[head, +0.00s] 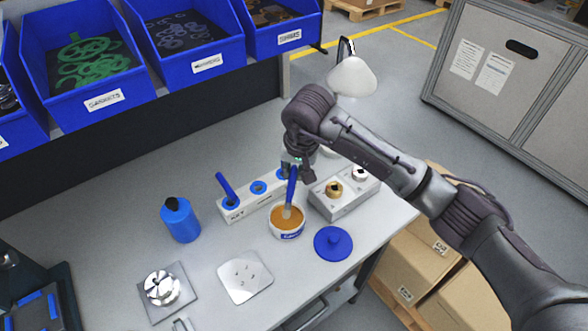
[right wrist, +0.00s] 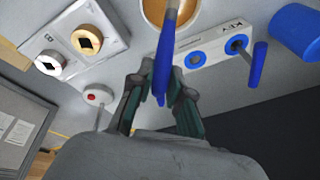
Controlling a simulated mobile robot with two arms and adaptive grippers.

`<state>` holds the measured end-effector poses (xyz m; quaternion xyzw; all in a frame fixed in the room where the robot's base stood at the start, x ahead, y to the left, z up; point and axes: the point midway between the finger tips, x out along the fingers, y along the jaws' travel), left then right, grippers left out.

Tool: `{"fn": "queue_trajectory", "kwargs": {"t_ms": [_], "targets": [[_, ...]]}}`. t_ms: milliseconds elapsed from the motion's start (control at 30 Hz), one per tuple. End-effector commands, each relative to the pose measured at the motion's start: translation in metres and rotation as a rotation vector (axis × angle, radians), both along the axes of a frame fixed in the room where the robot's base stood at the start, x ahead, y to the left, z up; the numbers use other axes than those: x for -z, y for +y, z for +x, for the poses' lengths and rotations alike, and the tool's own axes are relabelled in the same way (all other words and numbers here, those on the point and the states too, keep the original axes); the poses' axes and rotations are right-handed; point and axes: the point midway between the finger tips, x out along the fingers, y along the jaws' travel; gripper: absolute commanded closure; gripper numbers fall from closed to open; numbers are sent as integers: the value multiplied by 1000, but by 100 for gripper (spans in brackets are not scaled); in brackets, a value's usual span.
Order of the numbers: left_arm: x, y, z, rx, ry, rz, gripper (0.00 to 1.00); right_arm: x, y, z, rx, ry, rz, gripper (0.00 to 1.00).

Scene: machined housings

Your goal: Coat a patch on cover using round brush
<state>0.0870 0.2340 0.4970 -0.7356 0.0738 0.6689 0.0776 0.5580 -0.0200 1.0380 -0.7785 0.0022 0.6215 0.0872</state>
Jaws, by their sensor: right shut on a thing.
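My right gripper (head: 292,168) is shut on the blue handle of a brush (head: 291,187). The brush points down, with its bristle end inside the open pot (head: 288,234) of orange-brown coating. In the right wrist view the brush handle (right wrist: 163,72) stands between the fingers of my right gripper (right wrist: 160,98), and the rim of the pot (right wrist: 146,12) shows at the top. A flat light plate with several small holes, seemingly the cover (head: 245,280), lies on the bench left of and nearer than the pot. I do not see my left gripper.
A white holder (head: 236,214) with another blue-handled tool (head: 225,185) stands behind the pot. A grey block with round fittings (head: 345,205) is to its right. A blue lid (head: 333,243), a blue bottle (head: 180,222) and a machined housing (head: 162,288) are also on the bench. Blue bins (head: 90,98) line the back.

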Motion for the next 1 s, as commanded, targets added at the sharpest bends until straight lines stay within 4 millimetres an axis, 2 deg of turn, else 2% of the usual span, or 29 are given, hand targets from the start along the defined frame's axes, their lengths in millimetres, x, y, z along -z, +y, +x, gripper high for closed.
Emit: {"fn": "queue_trajectory", "kwargs": {"t_ms": [1000], "targets": [[8, 1, -2, 1, 3, 2, 60, 8, 0, 0, 0, 0, 0, 100]]}}
